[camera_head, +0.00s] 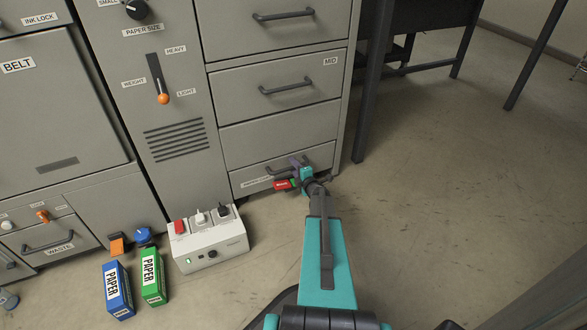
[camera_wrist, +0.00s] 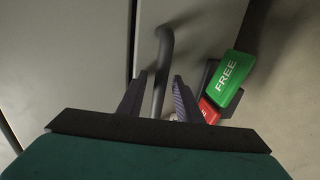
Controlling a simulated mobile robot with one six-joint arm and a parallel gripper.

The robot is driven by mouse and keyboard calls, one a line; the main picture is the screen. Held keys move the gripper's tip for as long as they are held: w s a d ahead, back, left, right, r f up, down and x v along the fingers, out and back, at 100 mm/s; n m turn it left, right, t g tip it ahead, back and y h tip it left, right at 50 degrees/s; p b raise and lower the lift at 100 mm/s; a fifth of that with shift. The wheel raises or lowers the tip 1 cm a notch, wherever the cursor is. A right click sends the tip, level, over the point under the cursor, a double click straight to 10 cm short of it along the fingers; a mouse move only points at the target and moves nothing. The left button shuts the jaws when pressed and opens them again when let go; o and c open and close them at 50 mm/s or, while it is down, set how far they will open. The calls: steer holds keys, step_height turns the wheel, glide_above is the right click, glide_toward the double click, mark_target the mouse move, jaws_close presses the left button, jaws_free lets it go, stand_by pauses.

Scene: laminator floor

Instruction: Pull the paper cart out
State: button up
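The paper cart (camera_head: 243,180) is the lowest grey front of the cabinet, low at its right end, and its label is partly legible. Its dark bar handle (camera_head: 278,170) also shows in the wrist view (camera_wrist: 163,50), where it runs between my fingers. My gripper (camera_head: 299,163) is at the right end of this handle. In the wrist view, my gripper (camera_wrist: 159,76) is open around the bar, with gaps on both sides. A red and green lever tab sits beside my gripper; its green face (camera_wrist: 229,77) reads FREE, and a red part (camera_head: 282,185) shows too.
A white switch box (camera_head: 210,247) stands on the floor left of the cart. A dark table leg (camera_head: 371,90) stands right of the cabinet. The floor (camera_head: 440,220) at right is clear.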

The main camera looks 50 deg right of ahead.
jaws_close()
